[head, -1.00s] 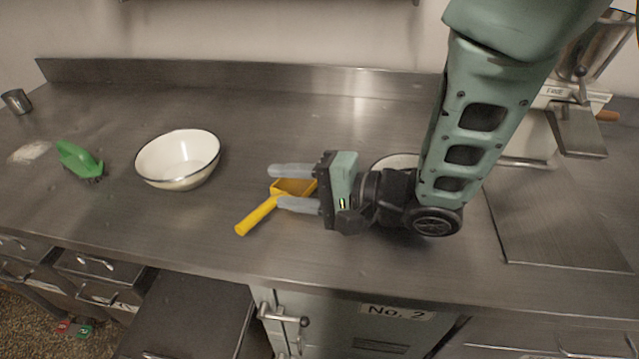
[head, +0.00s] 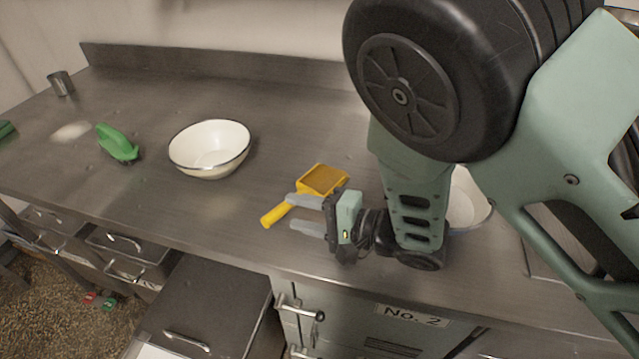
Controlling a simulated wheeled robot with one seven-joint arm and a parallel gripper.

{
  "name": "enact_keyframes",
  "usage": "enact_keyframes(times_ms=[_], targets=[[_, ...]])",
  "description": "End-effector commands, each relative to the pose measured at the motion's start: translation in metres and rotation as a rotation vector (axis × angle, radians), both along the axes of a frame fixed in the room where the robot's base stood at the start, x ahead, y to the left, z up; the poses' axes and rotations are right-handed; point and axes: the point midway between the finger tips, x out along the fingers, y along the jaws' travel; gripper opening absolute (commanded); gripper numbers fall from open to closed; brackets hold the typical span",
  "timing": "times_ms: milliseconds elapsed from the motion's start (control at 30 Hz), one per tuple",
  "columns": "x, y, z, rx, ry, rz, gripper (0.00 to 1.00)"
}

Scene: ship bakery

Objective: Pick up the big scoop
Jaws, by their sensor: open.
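The big scoop (head: 322,180) is yellow and lies on the steel counter (head: 120,205) right of the white bowl. Its square pan points up and right in the head view, and its handle (head: 273,215) points down and left. My gripper (head: 299,213) is open and empty, its two grey fingers pointing left. The upper finger overlaps the scoop in the picture where the handle meets the pan. The lower finger is on the near side, over bare counter. I cannot tell whether a finger touches the scoop.
A white bowl (head: 210,148) stands left of the scoop. A green brush (head: 117,143) and a small metal cup (head: 61,83) are farther left. Another white bowl (head: 468,199) is partly hidden behind my arm. Counter between the first bowl and the front edge is clear.

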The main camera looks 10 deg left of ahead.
Motion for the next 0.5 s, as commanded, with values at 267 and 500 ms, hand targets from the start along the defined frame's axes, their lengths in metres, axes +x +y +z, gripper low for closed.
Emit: enact_keyframes(times_ms=[267, 500], targets=[[0.008, 0.037, -0.005, 0.0, -0.002, 0.003, 0.44], [0.009, 0.042, -0.007, 0.0, 0.001, 0.0, 0.44]])
